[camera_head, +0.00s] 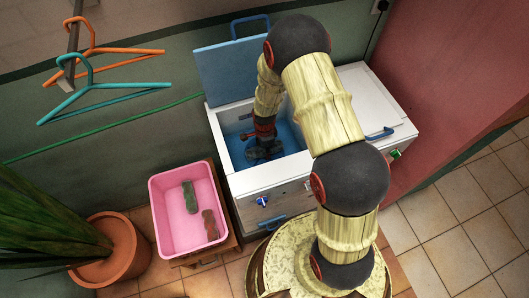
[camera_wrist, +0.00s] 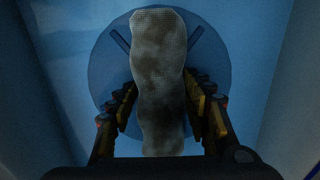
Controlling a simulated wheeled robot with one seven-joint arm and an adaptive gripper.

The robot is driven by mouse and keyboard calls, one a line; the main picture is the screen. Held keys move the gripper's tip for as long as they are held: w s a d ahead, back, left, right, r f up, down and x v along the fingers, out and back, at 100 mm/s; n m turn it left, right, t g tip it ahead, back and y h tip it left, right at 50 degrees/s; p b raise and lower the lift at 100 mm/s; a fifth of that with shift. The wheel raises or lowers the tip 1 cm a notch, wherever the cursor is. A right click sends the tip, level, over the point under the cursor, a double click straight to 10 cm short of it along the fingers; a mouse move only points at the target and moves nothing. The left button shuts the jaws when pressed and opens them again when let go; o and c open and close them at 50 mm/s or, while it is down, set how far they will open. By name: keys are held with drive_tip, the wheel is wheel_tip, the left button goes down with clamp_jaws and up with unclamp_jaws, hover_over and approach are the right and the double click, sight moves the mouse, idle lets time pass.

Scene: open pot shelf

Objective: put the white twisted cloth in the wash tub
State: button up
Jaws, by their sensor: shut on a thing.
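The wash tub (camera_head: 235,124) is a blue-lined well in the left part of a white machine, with its blue lid (camera_head: 226,78) raised. My gripper (camera_head: 264,153) is inside the tub, below its rim. In the wrist view, my gripper (camera_wrist: 163,108) is shut on the twisted cloth (camera_wrist: 160,52), which looks greyish white with dark smudges. The cloth lies lengthwise between both fingers, over the round disc (camera_wrist: 108,60) at the tub's bottom. I cannot tell whether it touches the bottom. I cannot make out the cloth in the head view.
A pink basin (camera_head: 162,205) with a green piece (camera_head: 190,197) and a brownish piece (camera_head: 210,224) stands on a stool left of the machine. A potted plant (camera_head: 112,262) is farther left. Orange (camera_head: 130,51) and teal (camera_head: 105,88) hangers hang at upper left. Tub walls surround my gripper closely.

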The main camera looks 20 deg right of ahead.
drive_tip(key=shift+f, duration=0.15)
drive_tip(key=o, duration=1.2)
drive_tip(key=shift+o, duration=0.5)
wheel_tip(320, 180, up, 12)
drive_tip(key=p, duration=0.4)
wheel_tip(320, 180, up, 12)
drive_tip(key=n+t, duration=0.1)
drive_tip(key=n, duration=0.2)
hover_over(264, 151)
drive_tip(key=s+r+n+t, duration=0.1)
drive_tip(key=s+r+n, duration=0.1)
drive_tip(key=r, duration=0.5)
drive_tip(key=s+r+n+t, duration=0.1)
drive_tip(key=s+r+n, duration=0.15)
drive_tip(key=r, duration=0.35)
drive_tip(key=s+r+n+t, duration=0.2)
drive_tip(key=s+r+n, duration=0.8)
drive_tip(key=s+r, duration=0.4)
drive_tip(key=s, duration=0.3)
drive_tip(key=shift+r+t, duration=0.3)
